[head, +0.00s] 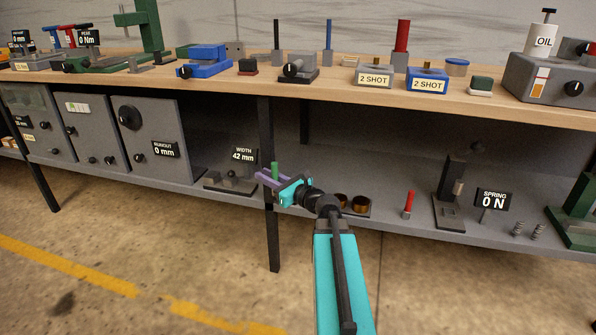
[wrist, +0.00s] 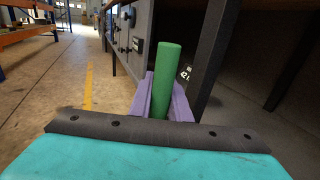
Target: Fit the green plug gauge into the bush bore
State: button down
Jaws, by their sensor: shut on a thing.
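The green plug gauge is a plain green cylinder. It stands roughly upright in my gripper in the head view (head: 275,167) and in the wrist view (wrist: 167,75). My gripper (head: 269,178) has purple fingers, shut on the gauge, and is in front of the lower shelf near a black table leg. Two brown-gold ring-like parts, possibly bushes, sit on the lower shelf to the right of my gripper: one (head: 341,200) partly behind my arm, the other (head: 361,203) clearer. I cannot tell which holds the bush bore. The wrist view does not show them.
The black table leg (head: 272,235) stands close to my gripper. A red pin (head: 409,203) and a black stand (head: 449,195) are further right on the lower shelf. A gauge with a "WIDTH 42 mm" sign (head: 244,156) is to the left. The floor in front is open.

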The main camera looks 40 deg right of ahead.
jog(key=s+a+n+g+y, duration=0.2)
jog(key=a+n+g+y, duration=0.1)
jog(key=a, duration=1.2)
jog(key=s+a+n+g+y, duration=0.2)
jog(key=a+n+g+y, duration=0.2)
jog(key=a, duration=1.2)
jog(key=n+y, duration=0.2)
jog(key=y, duration=0.2)
jog(key=shift+f+y, duration=0.3)
jog(key=shift+a, duration=0.1)
